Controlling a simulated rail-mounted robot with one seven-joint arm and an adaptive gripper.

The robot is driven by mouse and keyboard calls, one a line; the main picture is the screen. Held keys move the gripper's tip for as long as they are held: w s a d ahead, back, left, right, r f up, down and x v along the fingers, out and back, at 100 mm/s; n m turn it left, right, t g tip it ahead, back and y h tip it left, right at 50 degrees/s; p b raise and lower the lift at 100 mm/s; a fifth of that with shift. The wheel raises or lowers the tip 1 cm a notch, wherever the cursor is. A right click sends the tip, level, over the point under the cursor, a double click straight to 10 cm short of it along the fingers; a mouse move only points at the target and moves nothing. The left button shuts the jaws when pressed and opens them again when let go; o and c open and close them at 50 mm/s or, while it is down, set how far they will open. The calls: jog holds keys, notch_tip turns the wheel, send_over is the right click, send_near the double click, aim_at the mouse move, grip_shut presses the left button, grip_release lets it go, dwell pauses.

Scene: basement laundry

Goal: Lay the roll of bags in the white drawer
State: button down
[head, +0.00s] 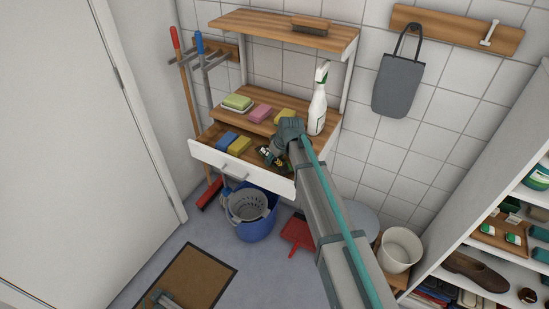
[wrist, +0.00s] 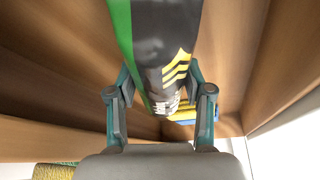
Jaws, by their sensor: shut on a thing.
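The roll of bags (wrist: 150,50) is black with a green stripe and yellow chevrons. My gripper (wrist: 160,98) is shut on it, one finger on each side. In the head view the roll (head: 268,157) shows at the right part of the open white drawer (head: 209,160), partly hidden by my gripper (head: 276,152). In the wrist view the drawer's wooden walls surround the roll. I cannot tell whether the roll touches the drawer floor.
A blue sponge (head: 227,139) and a yellow sponge (head: 239,146) lie in the drawer's left part. On the shelf above are a green sponge on a dish (head: 238,102), a pink sponge (head: 260,114) and a spray bottle (head: 318,105). A blue bucket (head: 257,225) stands below.

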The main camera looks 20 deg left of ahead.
jog(key=c, duration=0.7)
grip_release()
jog(key=shift+c, duration=0.2)
jog(key=shift+r, duration=0.1)
jog(key=b+v, duration=0.1)
jog(key=v, duration=1.1)
jog(key=shift+r+b, duration=0.1)
jog(key=shift+b, duration=0.2)
jog(key=shift+a, duration=0.1)
